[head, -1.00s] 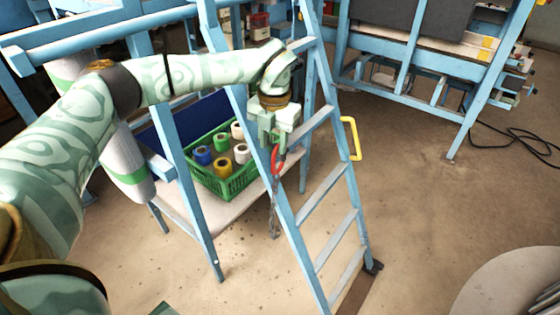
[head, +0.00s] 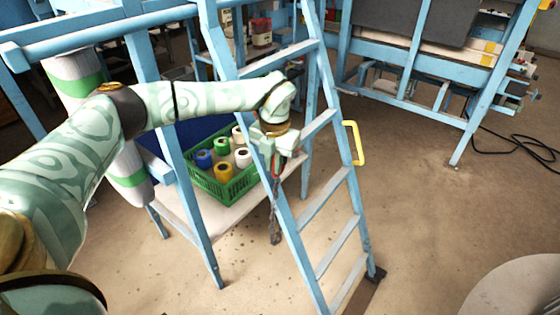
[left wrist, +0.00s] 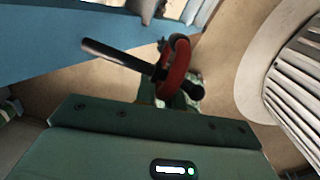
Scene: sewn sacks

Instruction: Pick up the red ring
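The red ring (head: 276,168) is in front of the ladder's near rail in the head view. In the left wrist view the red ring (left wrist: 175,66) is seen nearly edge-on, just past the gripper body, with a dark bar (left wrist: 118,55) crossing at it. I cannot tell whether the bar passes through it. My left gripper (head: 277,156) points down at the ring, with its fingers around or close beside the ring's upper part. The fingers are mostly hidden in the wrist view, so their closure is unclear. My right gripper is out of view.
A blue ladder (head: 337,220) with a yellow handle (head: 353,143) stands at the gripper. A chain (head: 275,225) hangs below the ring. Behind is a green crate (head: 226,190) with several coloured spools. Open floor lies to the right.

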